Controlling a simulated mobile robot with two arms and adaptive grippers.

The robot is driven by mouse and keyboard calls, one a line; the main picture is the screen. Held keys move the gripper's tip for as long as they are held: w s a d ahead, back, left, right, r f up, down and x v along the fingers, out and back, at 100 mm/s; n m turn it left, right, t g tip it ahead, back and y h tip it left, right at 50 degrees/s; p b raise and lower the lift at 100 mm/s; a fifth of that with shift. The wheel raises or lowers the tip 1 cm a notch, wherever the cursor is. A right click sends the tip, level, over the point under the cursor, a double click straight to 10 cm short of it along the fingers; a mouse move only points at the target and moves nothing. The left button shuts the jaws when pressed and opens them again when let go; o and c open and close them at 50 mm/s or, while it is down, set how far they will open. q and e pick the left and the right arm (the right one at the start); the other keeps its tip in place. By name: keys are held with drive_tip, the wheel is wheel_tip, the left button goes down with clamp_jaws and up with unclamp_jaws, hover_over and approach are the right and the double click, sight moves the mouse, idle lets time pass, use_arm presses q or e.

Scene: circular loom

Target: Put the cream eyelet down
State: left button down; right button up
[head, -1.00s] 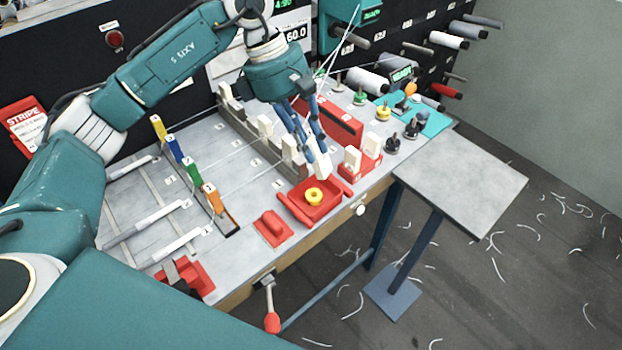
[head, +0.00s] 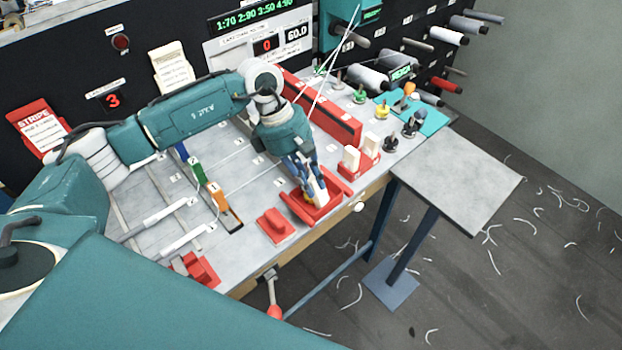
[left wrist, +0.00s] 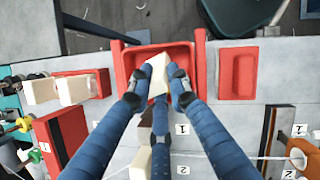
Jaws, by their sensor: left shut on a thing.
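The cream eyelet (left wrist: 162,75) is a pale block between the fingertips of my left gripper (left wrist: 160,82) in the left wrist view. My left gripper is shut on it, over the red tray (left wrist: 202,58). In the head view, the left gripper (head: 314,190) points down at the red tray (head: 338,180), and its fingers mostly hide the eyelet. I cannot tell whether the eyelet touches the tray floor. A bit of yellow shows beside the fingertips; most of the yellow ring is hidden. My right gripper is not in view.
A red holder (head: 366,166) with two upright cream pieces stands right of the tray. A red block (head: 275,225) lies to its left. Coloured tabs, including an orange one (head: 218,196), stand farther left. An empty grey side table (head: 460,185) stands at the right.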

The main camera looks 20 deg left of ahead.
use_arm(q)
drive_tip(key=shift+f+b, duration=0.15)
drive_tip(key=shift+b, duration=0.15)
drive_tip(key=c, duration=1.6)
unclamp_jaws()
drive_tip(key=shift+c, duration=0.2)
drive_tip(key=shift+r+p, duration=0.3)
drive_tip(key=shift+r, duration=0.05)
drive_tip(key=b+v, duration=0.5)
drive_tip(key=v, duration=0.6)
drive_tip(key=shift+a+r, duration=0.25)
drive_tip(key=shift+r, duration=0.1)
